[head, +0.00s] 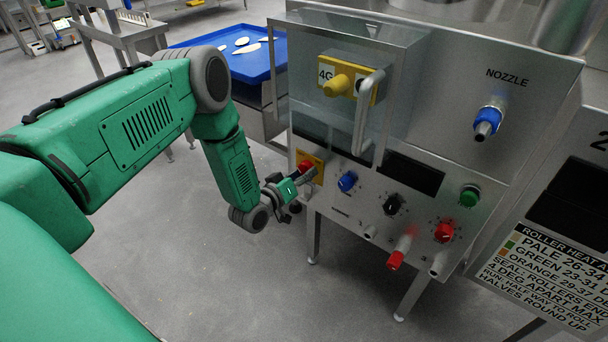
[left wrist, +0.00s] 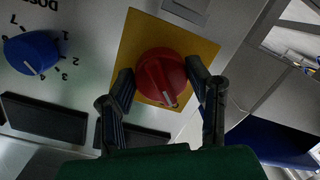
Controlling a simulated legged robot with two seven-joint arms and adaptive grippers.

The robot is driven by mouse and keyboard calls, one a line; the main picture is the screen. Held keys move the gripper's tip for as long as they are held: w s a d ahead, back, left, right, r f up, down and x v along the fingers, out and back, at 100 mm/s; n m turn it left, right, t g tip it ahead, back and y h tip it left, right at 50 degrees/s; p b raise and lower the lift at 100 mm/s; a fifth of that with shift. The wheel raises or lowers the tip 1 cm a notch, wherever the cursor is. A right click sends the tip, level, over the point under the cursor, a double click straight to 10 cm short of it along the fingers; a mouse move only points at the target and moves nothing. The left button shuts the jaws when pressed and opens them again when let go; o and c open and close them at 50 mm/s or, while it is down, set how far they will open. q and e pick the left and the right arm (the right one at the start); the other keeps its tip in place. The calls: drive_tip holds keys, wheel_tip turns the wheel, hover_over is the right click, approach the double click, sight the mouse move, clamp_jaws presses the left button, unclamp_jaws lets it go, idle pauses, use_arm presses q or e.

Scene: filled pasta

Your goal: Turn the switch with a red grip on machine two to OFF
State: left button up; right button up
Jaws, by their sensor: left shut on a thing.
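The switch with a red grip (head: 306,166) sits on a yellow plate (head: 318,158) at the lower left of the steel machine front. My left gripper (head: 300,176) is at this switch, shut on its red grip. In the left wrist view the round red grip (left wrist: 160,78) is between my two fingers, on its yellow plate (left wrist: 191,44). A pale line on the grip points down and slightly right in that picture. No OFF lettering is readable. My right gripper is not in view.
A blue numbered knob (head: 347,181), a black knob (head: 392,204), a red knob (head: 444,232) and a green button (head: 469,195) are on the same front. A clear guard with a handle (head: 366,112) projects above. A "2" marks the right-hand panel (head: 568,215). A blue tray (head: 232,60) stands behind.

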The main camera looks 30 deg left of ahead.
use_arm(q)
drive_tip(key=shift+w+a+r, duration=0.25)
drive_tip(key=shift+r, duration=0.1)
drive_tip(key=o, duration=1.1)
drive_tip(key=shift+s+f, duration=0.1)
drive_tip(key=shift+f, duration=0.1)
drive_tip(key=shift+s+f, duration=0.1)
drive_tip(key=shift+s, duration=0.05)
drive_tip(key=shift+s, duration=0.4)
drive_tip(key=s, duration=0.7)
drive_tip(key=s+a+r, duration=0.1)
drive_tip(key=s, duration=0.2)
drive_tip(key=shift+s+r, duration=0.1)
drive_tip(key=shift+s, duration=0.3)
